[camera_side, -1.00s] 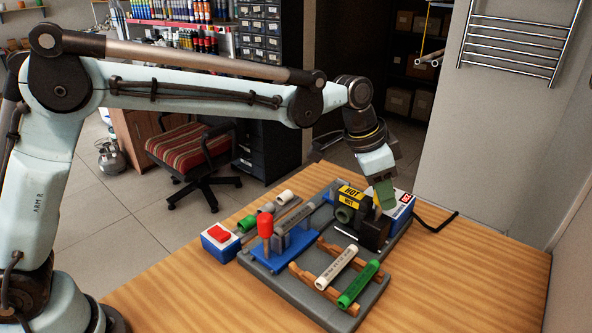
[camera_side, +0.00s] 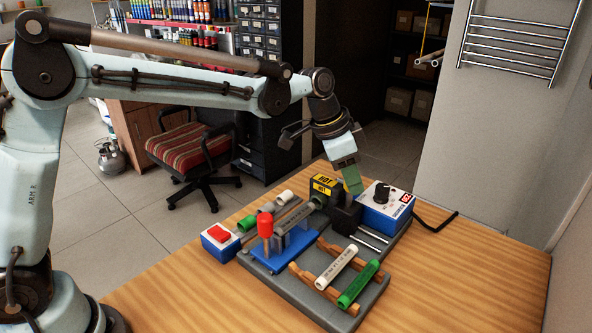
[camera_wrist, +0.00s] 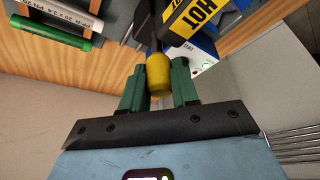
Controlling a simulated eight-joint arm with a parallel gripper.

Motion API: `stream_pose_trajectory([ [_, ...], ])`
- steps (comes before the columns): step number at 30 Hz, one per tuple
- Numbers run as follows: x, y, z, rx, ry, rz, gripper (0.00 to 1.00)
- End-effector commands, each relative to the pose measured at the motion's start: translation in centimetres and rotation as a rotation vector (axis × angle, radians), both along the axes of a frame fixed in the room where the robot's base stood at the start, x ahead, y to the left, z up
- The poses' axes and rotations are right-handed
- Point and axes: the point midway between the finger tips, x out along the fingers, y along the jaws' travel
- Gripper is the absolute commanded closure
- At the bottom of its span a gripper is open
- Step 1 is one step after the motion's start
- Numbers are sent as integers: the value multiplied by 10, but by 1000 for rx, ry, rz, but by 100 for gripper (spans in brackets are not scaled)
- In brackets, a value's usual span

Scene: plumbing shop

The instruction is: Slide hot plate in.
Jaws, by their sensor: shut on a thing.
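The hot plate (camera_side: 345,216) is a dark block with yellow HOT labels (camera_side: 324,184). It sits on the grey base, left of two bare light rods (camera_side: 369,238). My gripper (camera_side: 353,184) reaches down from above onto it. In the wrist view, the green fingers (camera_wrist: 158,84) are shut on the yellow handle (camera_wrist: 158,72) of the hot plate. The hot plate's dark body and HOT label (camera_wrist: 196,16) also show there. A blue clamp carriage (camera_side: 290,244) with a red-topped lever (camera_side: 265,226) stands to its left. The hot plate's lower edge is partly hidden.
A white pipe (camera_side: 337,265) and a green pipe (camera_side: 358,284) lie on a wooden rack at the front. A blue-and-white control box (camera_side: 386,205) stands behind right. A red-button box (camera_side: 220,238) is at the left. The wooden tabletop (camera_side: 450,290) is clear at right.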

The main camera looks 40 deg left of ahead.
Motion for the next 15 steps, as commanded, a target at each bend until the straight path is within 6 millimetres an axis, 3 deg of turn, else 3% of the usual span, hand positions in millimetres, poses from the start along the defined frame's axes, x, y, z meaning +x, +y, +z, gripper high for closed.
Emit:
stream_pose_trajectory([
  [5,1,7,-1,12,1,10,100],
  [6,1,7,-1,12,1,11,65],
  [10,1,6,-1,11,1,9,45],
  [15,1,5,-1,9,1,7,45],
])
